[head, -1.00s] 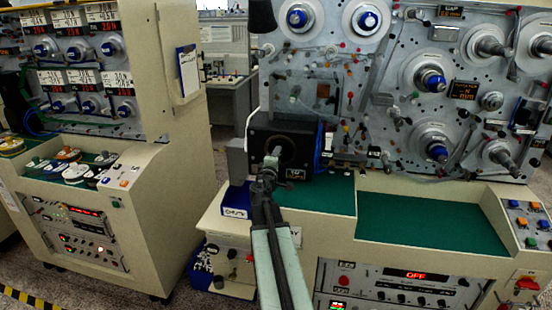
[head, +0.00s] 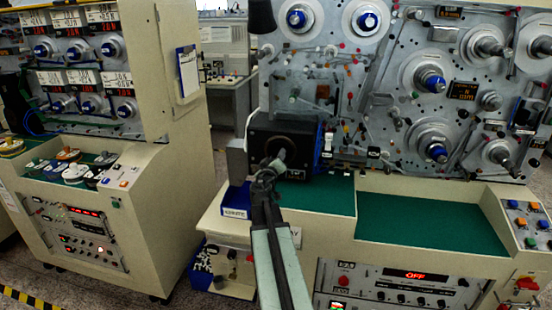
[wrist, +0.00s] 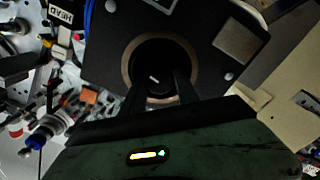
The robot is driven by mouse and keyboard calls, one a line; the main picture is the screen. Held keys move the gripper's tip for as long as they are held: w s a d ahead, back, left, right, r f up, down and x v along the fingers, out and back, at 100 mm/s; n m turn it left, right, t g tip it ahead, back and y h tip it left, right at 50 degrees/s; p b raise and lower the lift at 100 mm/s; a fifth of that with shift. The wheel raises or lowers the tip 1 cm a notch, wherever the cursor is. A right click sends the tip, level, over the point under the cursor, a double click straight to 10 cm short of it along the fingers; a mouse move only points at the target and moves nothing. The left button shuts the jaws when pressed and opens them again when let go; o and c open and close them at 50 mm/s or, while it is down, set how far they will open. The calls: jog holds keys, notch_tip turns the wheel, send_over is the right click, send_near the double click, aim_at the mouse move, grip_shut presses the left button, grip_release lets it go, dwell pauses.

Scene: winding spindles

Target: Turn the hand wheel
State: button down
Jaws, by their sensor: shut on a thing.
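The hand wheel is a dark round knob with a short white mark, in the middle of a black panel with a brownish ring around it. In the wrist view the hand wheel (wrist: 153,68) sits between the two dark fingers of my gripper (wrist: 160,92), which is shut on it. In the head view my gripper (head: 275,160) reaches up to the front of the black box (head: 258,128) and covers most of the wheel.
Green work surfaces (head: 420,222) lie right of my arm. A panel with spindles and reels (head: 430,80) rises behind. A grey block and blue box (head: 236,200) stand close left of the wheel. A second machine (head: 95,215) stands at the left.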

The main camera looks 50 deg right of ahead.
jog(key=shift+s+d+m, duration=0.1)
jog(key=shift+d+m, duration=0.05)
jog(key=shift+m, duration=0.25)
jog(key=c, duration=0.9)
grip_release()
